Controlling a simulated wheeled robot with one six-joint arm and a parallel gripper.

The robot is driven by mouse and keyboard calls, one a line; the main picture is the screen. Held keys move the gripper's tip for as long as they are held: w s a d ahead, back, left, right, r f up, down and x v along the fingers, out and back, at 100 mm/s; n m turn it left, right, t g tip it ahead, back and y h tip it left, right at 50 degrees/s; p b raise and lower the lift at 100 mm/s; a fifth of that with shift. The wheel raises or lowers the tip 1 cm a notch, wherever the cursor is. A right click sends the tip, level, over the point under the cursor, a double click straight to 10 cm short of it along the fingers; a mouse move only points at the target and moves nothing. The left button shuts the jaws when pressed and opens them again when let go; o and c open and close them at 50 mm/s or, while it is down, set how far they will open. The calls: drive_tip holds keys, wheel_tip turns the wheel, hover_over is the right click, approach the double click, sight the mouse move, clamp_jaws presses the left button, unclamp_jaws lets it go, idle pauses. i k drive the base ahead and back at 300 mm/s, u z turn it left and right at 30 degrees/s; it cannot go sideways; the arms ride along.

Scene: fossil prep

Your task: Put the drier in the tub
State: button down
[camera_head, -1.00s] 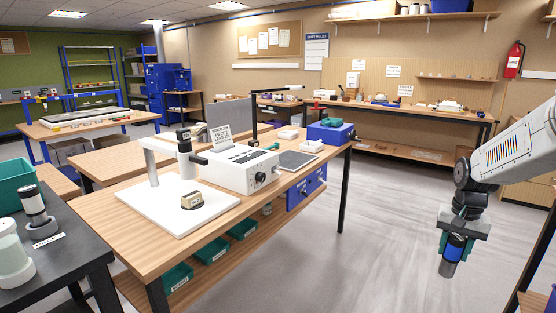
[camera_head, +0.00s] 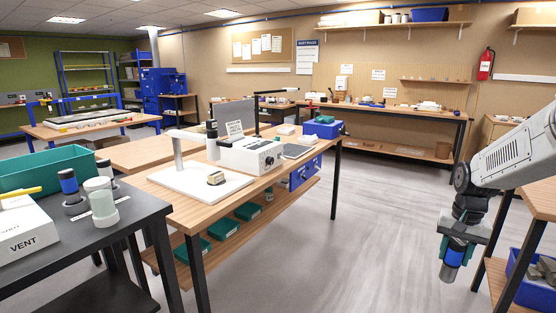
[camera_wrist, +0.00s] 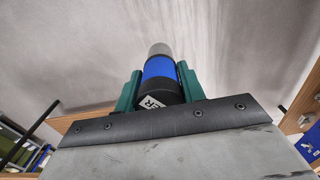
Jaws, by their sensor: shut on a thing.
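My gripper (camera_head: 457,244) is shut on a cylinder with a blue band (camera_head: 453,258), held upside down or tilted over the floor at the right of the head view. In the wrist view the green fingers of my gripper (camera_wrist: 158,88) grip the cylinder's sides. The cylinder (camera_wrist: 160,68) has a grey end, a blue band and a black part with a label ending in "ER"; the rest of the label is hidden. A teal tub (camera_head: 52,172) stands on the dark table at the left, far from my gripper. Its inside is mostly hidden.
On the dark table (camera_head: 125,210) stand a similar blue-banded cylinder (camera_head: 70,187), a pale jar (camera_head: 101,203) and a white VENT box (camera_head: 25,232). A wooden bench (camera_head: 160,178) with instruments is in the middle. A blue crate (camera_head: 530,270) sits on a shelf at right. The middle floor is clear.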

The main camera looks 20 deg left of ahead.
sight(44, 190)
drive_tip(key=k, duration=0.3)
drive_tip(key=u, duration=1.85)
drive_tip(key=i, duration=0.1)
drive_tip(key=z, duration=0.15)
